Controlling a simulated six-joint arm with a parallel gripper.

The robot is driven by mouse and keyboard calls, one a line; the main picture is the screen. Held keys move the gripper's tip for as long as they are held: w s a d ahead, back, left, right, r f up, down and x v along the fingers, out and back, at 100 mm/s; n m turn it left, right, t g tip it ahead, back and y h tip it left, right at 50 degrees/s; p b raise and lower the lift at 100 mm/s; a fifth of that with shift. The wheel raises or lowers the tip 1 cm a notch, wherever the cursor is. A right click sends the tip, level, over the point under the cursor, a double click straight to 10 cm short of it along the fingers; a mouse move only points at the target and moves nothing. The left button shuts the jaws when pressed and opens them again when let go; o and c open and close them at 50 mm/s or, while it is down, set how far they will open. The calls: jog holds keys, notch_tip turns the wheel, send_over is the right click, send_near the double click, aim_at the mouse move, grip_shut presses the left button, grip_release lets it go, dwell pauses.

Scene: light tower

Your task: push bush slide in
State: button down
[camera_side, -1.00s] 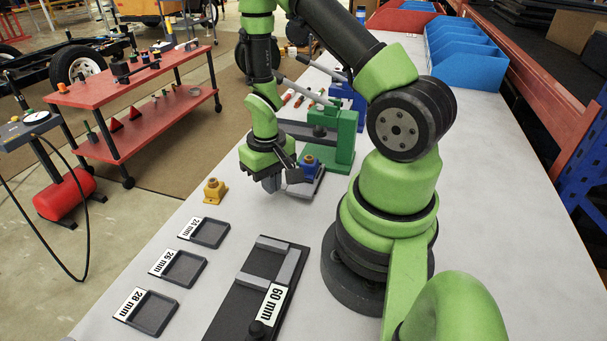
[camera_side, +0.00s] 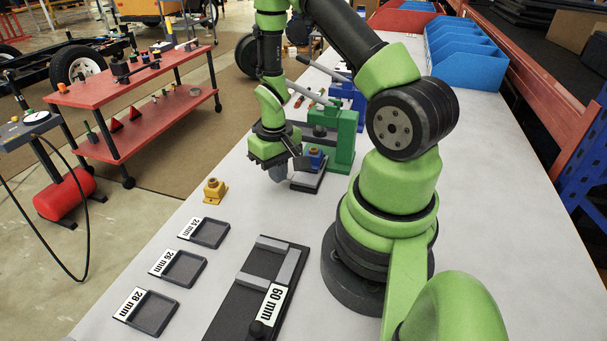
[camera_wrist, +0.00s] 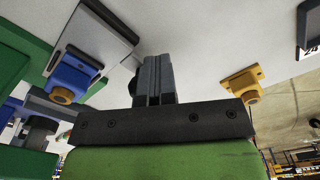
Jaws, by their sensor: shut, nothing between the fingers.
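The bush slide (camera_side: 309,183) is a dark flat plate in front of the green press (camera_side: 346,140). A blue block (camera_side: 316,160) with a brass-coloured bush stands at its press end. My gripper (camera_side: 279,174) is shut and empty, pointing down just left of the slide, low over the table. In the wrist view, the shut fingers (camera_wrist: 153,80) are right of the slide (camera_wrist: 96,38), with a gap seeming to show between them. The blue block (camera_wrist: 68,78) is at the left there. How far the slide sits inside the press is hard to tell.
A yellow block with a bush (camera_side: 214,190) stands left of my gripper and shows in the wrist view (camera_wrist: 243,84). Several labelled trays (camera_side: 208,233) and a black 60 mm fixture (camera_side: 232,313) lie nearer the camera. The table between is clear.

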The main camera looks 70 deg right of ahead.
jog(key=shift+d, duration=2.6)
jog(key=shift+r, duration=0.1)
jog(key=shift+a+r, duration=0.8)
jog(key=shift+r, duration=2.6)
notch_tip(320, 180, up, 10)
jog(key=s+a+r+t, duration=0.2)
jog(key=a+r, duration=0.1)
jog(key=a, duration=0.3)
jog(key=s+a+r+n+t+y, duration=0.1)
jog(key=s+a+r+t, duration=0.1)
jog(key=a, duration=0.5)
jog(key=s+a+r+n+t+y, duration=0.1)
jog(key=s+a+r+t, duration=0.2)
jog(key=a+r, duration=0.3)
jog(key=shift+s+a+r, duration=0.25)
jog(key=shift+s, duration=0.2)
